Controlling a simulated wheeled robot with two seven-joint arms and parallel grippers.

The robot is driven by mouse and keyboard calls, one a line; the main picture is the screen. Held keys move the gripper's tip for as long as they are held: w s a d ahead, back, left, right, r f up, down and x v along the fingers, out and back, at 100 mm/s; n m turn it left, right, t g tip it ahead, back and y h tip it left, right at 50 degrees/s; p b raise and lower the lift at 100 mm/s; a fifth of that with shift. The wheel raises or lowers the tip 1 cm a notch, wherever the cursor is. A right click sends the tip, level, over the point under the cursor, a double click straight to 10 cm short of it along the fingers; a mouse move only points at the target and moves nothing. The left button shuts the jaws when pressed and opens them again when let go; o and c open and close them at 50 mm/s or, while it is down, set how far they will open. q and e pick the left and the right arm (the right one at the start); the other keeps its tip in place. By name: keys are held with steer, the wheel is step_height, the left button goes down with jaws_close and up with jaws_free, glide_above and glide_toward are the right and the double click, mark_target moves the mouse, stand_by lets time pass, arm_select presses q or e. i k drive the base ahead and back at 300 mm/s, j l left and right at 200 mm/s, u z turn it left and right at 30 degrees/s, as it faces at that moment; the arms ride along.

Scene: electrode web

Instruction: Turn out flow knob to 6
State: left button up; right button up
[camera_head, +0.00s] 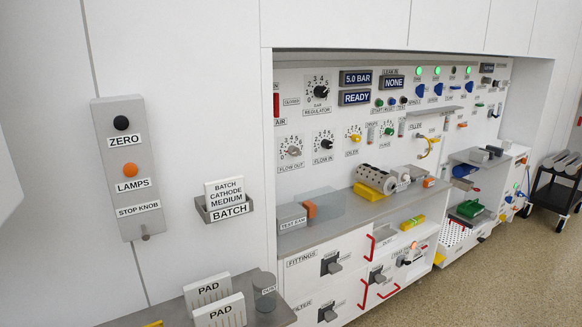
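The FLOW OUT knob (293,151) is a grey knob on a white dial plate with printed numbers, set in the recessed panel left of centre. Its pointer is too small to read against the numbers. The FLOW IN knob (325,144), black on a similar dial, is just to its right. A black BAR REGULATOR knob (320,91) is above them. Neither of my grippers is in view, and nothing touches the FLOW OUT knob.
A grey shelf (350,209) runs below the dials, with a grey TEST CAN block (291,217) and a ribbed cylinder (379,178) on it. A grey control box (130,168) and a BATCH card holder (228,205) are on the wall at left. PAD blocks (208,289) stand at lower left.

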mark_target(293, 151)
steer(key=i+l+u, duration=0.2)
steer(key=i+l, duration=0.2)
steer(key=l, duration=0.25)
steer(key=i+l+u, duration=0.15)
steer(key=l, duration=0.3)
steer(key=i+l, duration=0.15)
steer(key=l, duration=0.3)
steer(key=i+l+u, duration=0.15)
steer(key=l, duration=0.35)
steer(key=i+l, duration=0.15)
steer(key=l, duration=0.3)
steer(key=i+l+u, duration=0.15)
steer(key=l, duration=0.85)
steer(key=i+u, duration=0.05)
